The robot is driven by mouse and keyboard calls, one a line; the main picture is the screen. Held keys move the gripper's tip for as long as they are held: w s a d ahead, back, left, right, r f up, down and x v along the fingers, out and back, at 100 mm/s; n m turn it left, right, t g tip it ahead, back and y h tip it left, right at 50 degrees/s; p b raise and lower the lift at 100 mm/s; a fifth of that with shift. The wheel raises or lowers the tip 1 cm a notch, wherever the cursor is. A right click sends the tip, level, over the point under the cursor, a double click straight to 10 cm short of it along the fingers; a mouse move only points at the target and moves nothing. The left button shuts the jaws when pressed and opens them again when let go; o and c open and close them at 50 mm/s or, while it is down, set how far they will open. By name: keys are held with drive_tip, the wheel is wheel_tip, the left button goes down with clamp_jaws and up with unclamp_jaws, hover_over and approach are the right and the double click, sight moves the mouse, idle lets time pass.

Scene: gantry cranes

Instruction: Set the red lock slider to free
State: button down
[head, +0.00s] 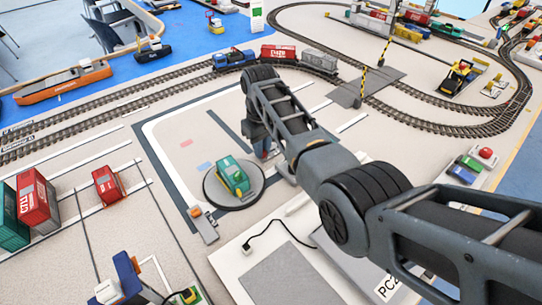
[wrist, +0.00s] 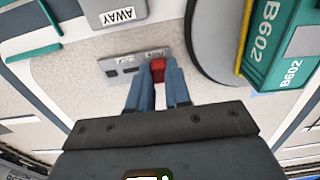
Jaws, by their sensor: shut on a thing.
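The red lock slider (wrist: 157,70) shows in the wrist view between the two blue-grey fingers of my gripper (wrist: 159,66). The fingers are shut on it. It sits at the right end of a small grey plate (wrist: 124,63) with tiny labels that I cannot read. The round turntable (wrist: 203,50) is just right of the fingers, with a teal locomotive marked B602 (wrist: 268,50) on it. In the head view my gripper (head: 267,152) is low at the far side of the turntable (head: 213,193), and my arm hides much of that spot.
In the head view a grey plate with an orange part (head: 204,226) lies near the turntable. Tracks with a red wagon (head: 278,52) run behind. Red containers (head: 37,200) stand at left.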

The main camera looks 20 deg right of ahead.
drive_tip(key=shift+a, duration=0.25)
drive_tip(key=c, duration=1)
unclamp_jaws()
drive_tip(key=shift+c, duration=0.2)
drive_tip(key=shift+r, duration=3.9)
